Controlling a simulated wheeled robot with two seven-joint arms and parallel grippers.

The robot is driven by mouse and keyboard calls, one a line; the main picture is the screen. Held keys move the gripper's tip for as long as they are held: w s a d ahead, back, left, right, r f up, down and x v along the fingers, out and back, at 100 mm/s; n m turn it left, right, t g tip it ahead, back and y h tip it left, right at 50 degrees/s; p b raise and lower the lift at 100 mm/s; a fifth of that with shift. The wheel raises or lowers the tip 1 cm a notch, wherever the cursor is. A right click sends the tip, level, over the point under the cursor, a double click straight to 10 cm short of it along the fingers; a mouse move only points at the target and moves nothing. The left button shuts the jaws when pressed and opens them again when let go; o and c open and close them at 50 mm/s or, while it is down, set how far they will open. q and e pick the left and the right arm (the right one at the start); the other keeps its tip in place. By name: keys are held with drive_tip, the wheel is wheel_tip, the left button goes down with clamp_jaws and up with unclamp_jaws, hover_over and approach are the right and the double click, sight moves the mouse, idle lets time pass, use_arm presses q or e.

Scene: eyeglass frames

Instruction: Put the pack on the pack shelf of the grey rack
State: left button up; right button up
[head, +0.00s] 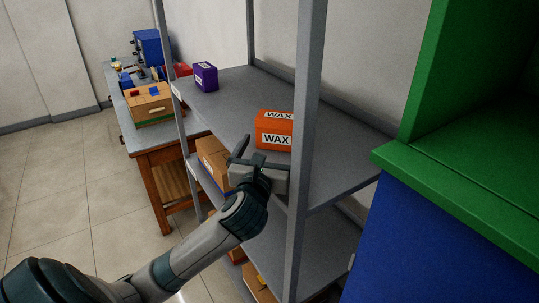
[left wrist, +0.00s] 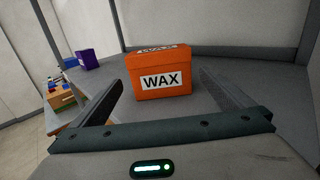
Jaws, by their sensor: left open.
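An orange pack labelled WAX (head: 273,131) stands upright on a shelf of the grey rack (head: 309,110). It also shows in the left wrist view (left wrist: 160,78), ahead of the gripper. My left gripper (head: 252,153) is at the front edge of that shelf, just in front of the pack. Its two fingers are apart, one on each side of the pack's front in the left wrist view (left wrist: 165,98). Nothing is held, and a gap shows between the gripper and the pack. The rack's front post hides part of the shelf right of the pack. My right gripper is not in view.
A purple box (head: 205,77) stands on the same shelf at the far left. Cardboard boxes (head: 213,158) sit on the shelf below. A green and blue cabinet (head: 440,170) stands close on the right. A wooden workbench (head: 150,135) with several items is beyond the rack.

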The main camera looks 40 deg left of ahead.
use_arm(q)
drive_tip(key=shift+v, duration=1.15)
